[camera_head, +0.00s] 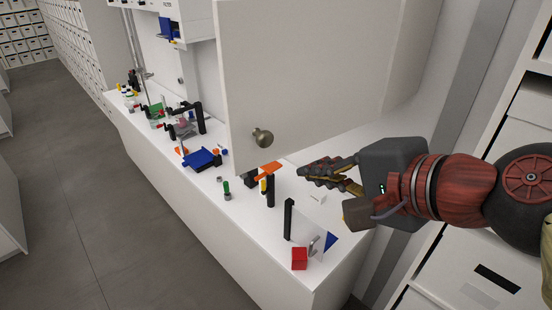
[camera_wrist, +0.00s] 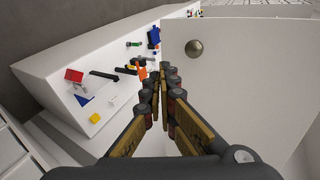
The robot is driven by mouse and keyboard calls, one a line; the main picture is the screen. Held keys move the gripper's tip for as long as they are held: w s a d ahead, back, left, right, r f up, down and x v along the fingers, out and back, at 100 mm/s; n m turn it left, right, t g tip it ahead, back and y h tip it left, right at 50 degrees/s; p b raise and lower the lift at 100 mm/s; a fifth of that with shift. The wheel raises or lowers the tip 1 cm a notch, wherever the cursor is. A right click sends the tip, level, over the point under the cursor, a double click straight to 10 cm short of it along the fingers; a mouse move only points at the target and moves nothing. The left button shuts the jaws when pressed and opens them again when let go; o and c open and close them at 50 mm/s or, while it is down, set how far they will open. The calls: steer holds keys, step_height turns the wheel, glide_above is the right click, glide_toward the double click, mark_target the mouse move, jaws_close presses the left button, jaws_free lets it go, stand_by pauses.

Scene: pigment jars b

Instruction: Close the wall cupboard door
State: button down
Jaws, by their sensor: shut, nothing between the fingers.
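The wall cupboard door (camera_head: 305,75) is a large white panel that stands open, swung out over the counter. A round bronze knob (camera_head: 262,138) sits near its lower left corner. In the wrist view the door (camera_wrist: 245,80) fills the upper right, and its knob (camera_wrist: 194,47) shows ahead of the fingers. My gripper (camera_head: 303,174) is shut and empty, below and to the right of the knob in the head view. Its fingertips (camera_wrist: 166,70) are apart from the knob. The cupboard's inside is mostly hidden behind the door.
A long white counter (camera_head: 260,240) runs below, holding several small items: a blue piece (camera_head: 202,158), black stands, an orange piece (camera_head: 267,171) and a red block (camera_head: 299,258) near the front. White shelving (camera_head: 510,130) stands at the right. The grey floor (camera_head: 90,180) at left is clear.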

steer(key=p, duration=0.2)
glide_toward(265, 157)
step_height(265, 157, down, 3)
steer(key=shift+w+a+f+p, duration=0.1)
steer(key=shift+w+a+p, duration=0.1)
steer(key=shift+w+a, duration=0.75)
steer(key=shift+w+a+p, duration=0.2)
steer(key=shift+w+a, duration=0.55)
steer(key=shift+w, duration=0.4)
